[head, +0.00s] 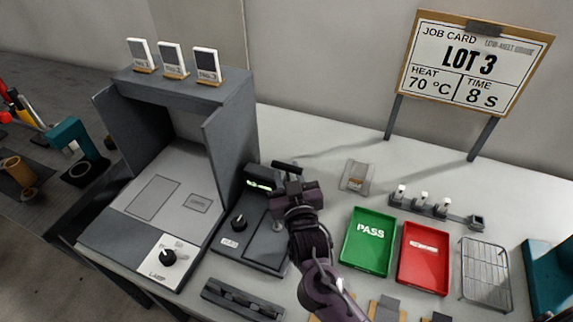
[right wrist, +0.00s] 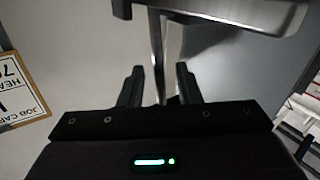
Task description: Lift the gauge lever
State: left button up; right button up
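The dark gauge box (head: 252,235), with a knob (head: 240,222) and a small lit display (head: 259,184), stands right of the grey lamp booth. My right gripper (head: 288,178) is over its right back side and covers part of it. In the right wrist view its two dark fingers (right wrist: 160,85) are open and apart. A narrow metal upright (right wrist: 157,45) shows between them, below a wide metal piece (right wrist: 235,12); this may be the gauge lever, but I cannot tell for sure. Whether the fingers touch it is unclear. My left gripper is out of view.
The grey booth (head: 125,95) stands close on the left. Right of my arm are a green PASS tray (head: 369,255), a red tray (head: 412,275) and a wire rack (head: 486,280). The job card (head: 470,60) stands behind. White table between booth and card is mostly clear.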

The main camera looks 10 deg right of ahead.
jog(key=shift+w, duration=0.8)
grip_shut()
